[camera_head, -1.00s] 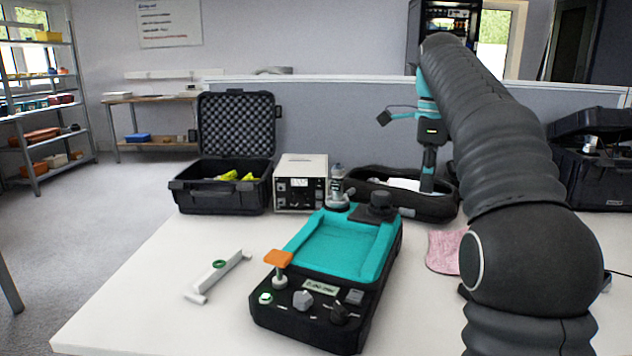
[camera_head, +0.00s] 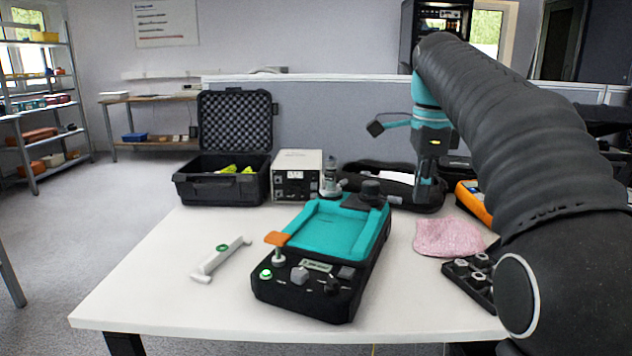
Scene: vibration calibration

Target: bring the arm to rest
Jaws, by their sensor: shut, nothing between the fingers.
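My arm (camera_head: 520,130) comes in from the right, wrapped in a black ribbed cover, and bends down at its far end. My gripper (camera_head: 425,192) hangs pointing down over the back right of the white table, in front of the black soft case. It is shut with nothing visible in it. Its tips are small and dark against the case, so whether they touch it cannot be told.
A teal-topped calibration device (camera_head: 335,228) stands mid-table, with a white bar tool (camera_head: 220,258) to its left. An open black case (camera_head: 225,185) and a boxy instrument (camera_head: 297,176) stand behind. A pink cloth (camera_head: 448,237), a socket tray (camera_head: 468,277) and an orange meter (camera_head: 473,202) lie right.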

